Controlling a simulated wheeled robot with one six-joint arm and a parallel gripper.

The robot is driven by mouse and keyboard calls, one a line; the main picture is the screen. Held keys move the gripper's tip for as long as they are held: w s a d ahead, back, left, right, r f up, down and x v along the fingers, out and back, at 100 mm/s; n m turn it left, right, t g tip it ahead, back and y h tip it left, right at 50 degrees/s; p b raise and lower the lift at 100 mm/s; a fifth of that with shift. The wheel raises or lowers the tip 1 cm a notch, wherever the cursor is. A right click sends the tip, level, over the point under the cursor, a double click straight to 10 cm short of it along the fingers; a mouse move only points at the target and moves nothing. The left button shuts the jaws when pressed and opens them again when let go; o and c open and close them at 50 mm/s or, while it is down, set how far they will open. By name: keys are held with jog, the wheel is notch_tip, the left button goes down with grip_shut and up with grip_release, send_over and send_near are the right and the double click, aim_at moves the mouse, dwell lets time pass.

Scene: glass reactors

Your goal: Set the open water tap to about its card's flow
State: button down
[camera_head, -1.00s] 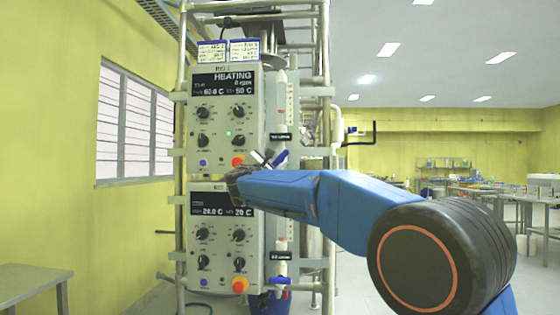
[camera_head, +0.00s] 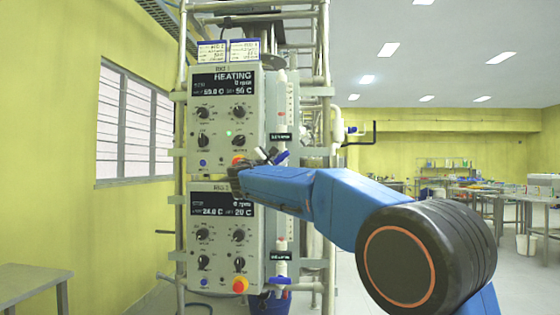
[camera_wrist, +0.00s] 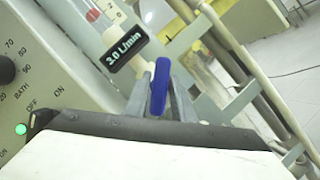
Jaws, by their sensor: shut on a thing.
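The upper water tap's blue handle (camera_wrist: 160,88) stands between the two grey fingers of my gripper (camera_wrist: 158,92) in the wrist view, and the fingers are shut on it. In the head view the handle (camera_head: 282,157) shows small just beyond my gripper (camera_head: 262,157). A black flow readout (camera_wrist: 124,48) above it reads 3.0 L/min. The flow tube (camera_wrist: 103,12) with a red mark inside is partly cut off. Two white cards, left (camera_head: 212,51) and right (camera_head: 244,50), sit on top of the rig; their text is too small to read.
The upper control box (camera_head: 222,110) shows HEATING with a lit green lamp. The lower control box (camera_head: 221,225) is below it. A lower tap with a blue handle (camera_head: 279,281) hangs by a second readout (camera_head: 281,256). Frame posts and pipes stand close right of the tap.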

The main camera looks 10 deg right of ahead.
jog(key=shift+m+g, duration=0.3)
jog(key=shift+m, duration=0.3)
jog(key=c, duration=1.6)
grip_release()
jog(key=shift+c, duration=0.2)
jog(key=v, duration=1.7)
jog(key=shift+f, duration=0.25)
jog(key=shift+s+a, duration=0.15)
